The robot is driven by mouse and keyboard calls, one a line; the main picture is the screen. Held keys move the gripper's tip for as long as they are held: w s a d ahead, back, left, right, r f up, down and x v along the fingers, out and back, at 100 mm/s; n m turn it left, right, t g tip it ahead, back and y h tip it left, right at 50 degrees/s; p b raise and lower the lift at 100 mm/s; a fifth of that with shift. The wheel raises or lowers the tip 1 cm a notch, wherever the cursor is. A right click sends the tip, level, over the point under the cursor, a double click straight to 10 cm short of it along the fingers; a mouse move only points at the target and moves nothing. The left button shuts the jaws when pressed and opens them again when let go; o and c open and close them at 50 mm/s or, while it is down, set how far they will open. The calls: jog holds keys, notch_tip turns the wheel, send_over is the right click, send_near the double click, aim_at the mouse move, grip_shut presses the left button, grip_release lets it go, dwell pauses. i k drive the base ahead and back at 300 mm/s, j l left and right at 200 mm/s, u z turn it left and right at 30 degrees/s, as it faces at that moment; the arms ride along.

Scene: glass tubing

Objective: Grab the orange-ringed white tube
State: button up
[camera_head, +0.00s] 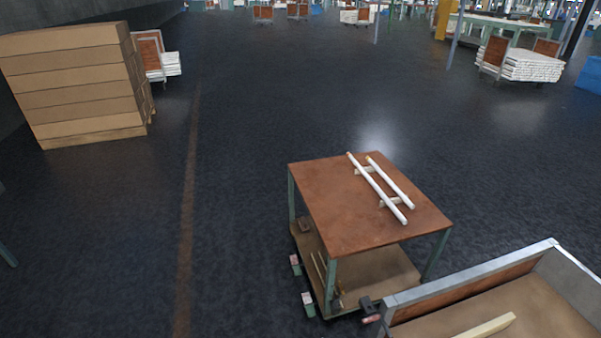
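Two white tubes lie side by side, a small gap apart, on the brown top of a cart (335,205). The left tube (377,188) reaches closer to the front of the tabletop. The right tube (390,182) lies beside it and looks slightly shorter. Both rest across small pale wooden supports (384,203). The tubes are too small in this view for me to make out an orange ring on either one. My gripper is not in view.
A metal-edged cart (470,285) holding a pale wooden bar (488,327) stands close at the lower right. A stack of brown boxes (80,85) is at the upper left. Loaded carts (520,65) stand far back. Dark floor (250,110) around the tube cart's left and back is clear.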

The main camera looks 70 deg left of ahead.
aim_at(383, 197)
jog(key=i+j+u, duration=0.15)
jog(key=j+u, duration=0.15)
jog(key=u, duration=0.15)
jog(key=i+j+u, duration=0.2)
jog(key=u, duration=0.25)
jog(key=i+j+u, duration=0.25)
jog(key=u, duration=0.15)
jog(key=i+j, duration=0.3)
jog(key=i, duration=0.25)
jog(key=j+z, duration=0.25)
jog(key=j, duration=0.8)
jog(key=i+j+z, duration=0.15)
jog(key=j, duration=0.15)
jog(key=i+j+z, duration=0.15)
jog(key=j, duration=0.2)
jog(key=j+z, duration=0.15)
jog(key=j, duration=0.15)
jog(key=i+j+z, duration=0.1)
jog(key=j, duration=0.3)
jog(key=i+j+z, duration=0.15)
jog(key=i, duration=0.25)
jog(key=i+j+z, duration=0.15)
jog(key=i, duration=0.2)
